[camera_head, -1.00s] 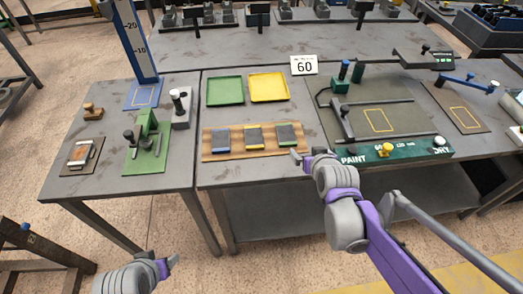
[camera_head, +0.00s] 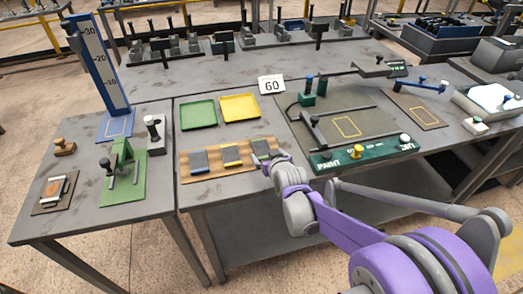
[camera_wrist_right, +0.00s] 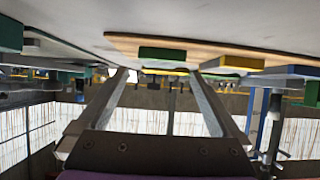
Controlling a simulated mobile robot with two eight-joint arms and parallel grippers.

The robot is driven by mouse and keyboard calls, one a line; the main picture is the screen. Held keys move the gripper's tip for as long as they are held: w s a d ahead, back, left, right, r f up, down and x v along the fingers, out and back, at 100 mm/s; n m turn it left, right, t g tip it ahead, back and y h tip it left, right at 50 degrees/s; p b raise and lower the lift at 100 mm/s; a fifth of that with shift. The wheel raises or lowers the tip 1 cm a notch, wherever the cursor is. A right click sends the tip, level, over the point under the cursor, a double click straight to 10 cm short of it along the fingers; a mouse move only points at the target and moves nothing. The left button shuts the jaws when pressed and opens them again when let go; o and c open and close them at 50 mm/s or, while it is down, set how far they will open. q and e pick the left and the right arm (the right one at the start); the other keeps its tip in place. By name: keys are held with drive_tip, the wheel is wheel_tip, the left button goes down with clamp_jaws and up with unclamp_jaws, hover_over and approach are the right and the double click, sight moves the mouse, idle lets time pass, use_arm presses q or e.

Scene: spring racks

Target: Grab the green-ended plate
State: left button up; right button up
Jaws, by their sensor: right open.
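The green-ended plate (camera_head: 261,147) is a dark slab at the right end of the wooden board (camera_head: 215,174), beside the yellow-ended plate (camera_head: 231,155) and the blue-ended plate (camera_head: 199,160). My right gripper (camera_head: 270,160) is at its near edge and hides part of its front end. In the right wrist view, the picture is upside down and the green end (camera_wrist_right: 163,54) shows ahead, between the lines of the two open fingers (camera_wrist_right: 159,75). The fingers look empty; I cannot tell whether they touch the plate. My left gripper is out of view.
A green tray (camera_head: 198,115) and a yellow tray (camera_head: 239,107) lie behind the board. The PAINT/DRY station (camera_head: 365,152) is close on the right. A side table (camera_head: 90,208) with a green fixture (camera_head: 124,165) stands on the left.

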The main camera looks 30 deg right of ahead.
sight(262, 148)
drive_tip(key=x, duration=0.5)
drive_tip(key=shift+w+r, duration=0.15)
drive_tip(key=shift+a, duration=0.1)
drive_tip(key=shift+c, duration=0.3)
clamp_jaws()
